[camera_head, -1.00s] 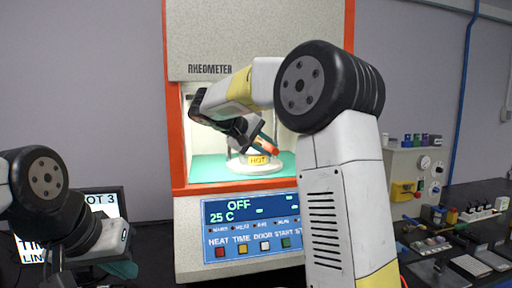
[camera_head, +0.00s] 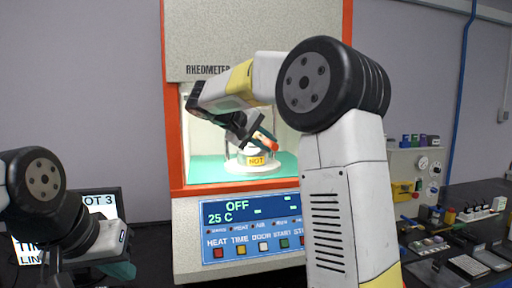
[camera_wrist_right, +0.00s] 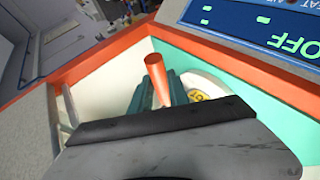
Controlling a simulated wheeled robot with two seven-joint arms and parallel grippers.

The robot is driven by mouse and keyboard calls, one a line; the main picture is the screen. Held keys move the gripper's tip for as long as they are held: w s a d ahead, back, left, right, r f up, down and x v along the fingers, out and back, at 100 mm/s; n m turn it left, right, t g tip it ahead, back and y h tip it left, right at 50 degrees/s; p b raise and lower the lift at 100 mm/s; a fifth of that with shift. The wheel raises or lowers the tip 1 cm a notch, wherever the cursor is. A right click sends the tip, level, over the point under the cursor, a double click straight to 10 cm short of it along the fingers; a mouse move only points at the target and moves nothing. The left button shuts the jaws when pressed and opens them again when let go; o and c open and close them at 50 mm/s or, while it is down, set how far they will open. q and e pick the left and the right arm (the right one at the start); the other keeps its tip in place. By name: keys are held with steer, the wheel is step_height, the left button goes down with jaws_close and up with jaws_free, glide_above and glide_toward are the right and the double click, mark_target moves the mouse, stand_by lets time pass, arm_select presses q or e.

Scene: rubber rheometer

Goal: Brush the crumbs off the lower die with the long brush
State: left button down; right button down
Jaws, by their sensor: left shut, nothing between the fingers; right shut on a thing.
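The rheometer (camera_head: 212,45) stands ahead with its chamber open, orange-red frame around it. Inside, the lower die (camera_head: 254,168) is a round white piece with a yellow HOT label on a green floor (camera_head: 203,173). My right gripper (camera_head: 258,139) is inside the chamber, above the die, shut on the long brush (camera_head: 272,146); its orange-red handle end shows. The handle also shows in the right wrist view (camera_wrist_right: 157,75), between teal fingers. The bristles and any crumbs are hidden. My left gripper (camera_head: 122,270) is at the lower left, outside the rheometer, shut and empty.
The control panel (camera_head: 252,226) reads OFF and 25 C below the chamber. A monitor (camera_head: 106,203) stands at the lower left. A dark bench (camera_head: 486,190) with small tools and bottles is at the right. The chamber's orange frame (camera_head: 348,22) edges the opening closely around my right arm.

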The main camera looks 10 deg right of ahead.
steer(key=s, duration=2)
steer(key=shift+a, duration=0.3)
steer(key=shift+s+r, duration=0.1)
